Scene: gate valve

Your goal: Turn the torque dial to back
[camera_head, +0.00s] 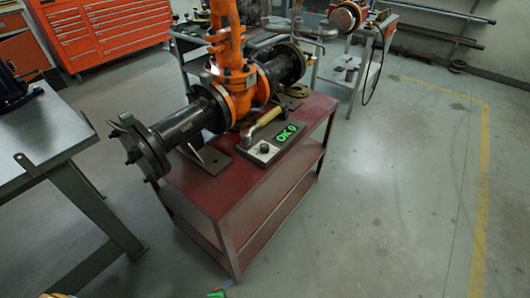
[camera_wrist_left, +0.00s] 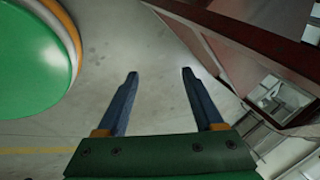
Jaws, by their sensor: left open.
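The torque dial (camera_head: 264,148) is a small black knob on a dark panel (camera_head: 256,155). The panel lies on the top of the red cart (camera_head: 215,182), near its front right edge. A green display (camera_head: 288,133) on the panel appears to read "OK 0". The exact pointing of the dial is too small to tell. My left gripper (camera_wrist_left: 160,73) is open and empty above the floor in the left wrist view, apart from the cart. My right gripper is not seen.
The orange gate valve (camera_head: 240,85) with black flanged pipes (camera_head: 183,125) stands on the cart behind the panel. A grey workbench (camera_head: 40,135) is at the left. Orange drawer cabinets (camera_head: 105,30) stand at the back. The floor (camera_head: 400,190) right of the cart is clear.

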